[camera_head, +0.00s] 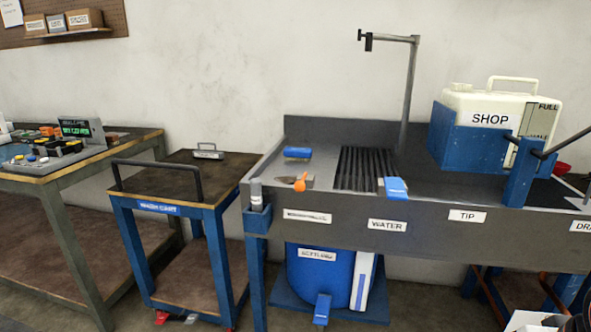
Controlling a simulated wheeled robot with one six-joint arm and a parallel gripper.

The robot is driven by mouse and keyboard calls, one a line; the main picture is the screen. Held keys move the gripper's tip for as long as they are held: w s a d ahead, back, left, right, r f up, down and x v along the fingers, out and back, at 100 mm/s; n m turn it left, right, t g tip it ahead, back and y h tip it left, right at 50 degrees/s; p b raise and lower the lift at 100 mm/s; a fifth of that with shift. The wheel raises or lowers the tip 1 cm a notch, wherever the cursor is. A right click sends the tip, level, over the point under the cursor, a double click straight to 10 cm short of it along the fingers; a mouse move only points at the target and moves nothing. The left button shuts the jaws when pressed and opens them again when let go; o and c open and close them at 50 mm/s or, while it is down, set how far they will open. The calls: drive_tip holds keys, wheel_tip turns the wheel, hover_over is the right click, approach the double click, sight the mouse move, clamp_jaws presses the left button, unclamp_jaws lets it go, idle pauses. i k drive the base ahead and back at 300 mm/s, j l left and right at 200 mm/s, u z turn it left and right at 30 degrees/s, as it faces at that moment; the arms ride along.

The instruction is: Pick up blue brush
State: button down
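A blue, rounded, elongated object (297,152), which looks like the blue brush, lies at the back left of the grey wash bench (330,205). Its bristles cannot be made out at this size. A second blue object (394,188) sits at the bench's front edge, right of the dark slatted grate, above the WATER label. I cannot tell for certain which of the two is the brush. My gripper is not in view.
A small orange and grey item (300,182) lies in front of the first blue object. A dark slatted grate (366,168), an upright pole (410,95) and a blue-and-white SHOP tank (490,130) are to the right. A cart (180,190) stands left.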

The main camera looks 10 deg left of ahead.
sight(298, 154)
drive_tip(key=j, duration=0.6)
drive_tip(key=i+j, duration=0.15)
drive_tip(key=j, duration=1.1)
drive_tip(key=i, duration=0.05)
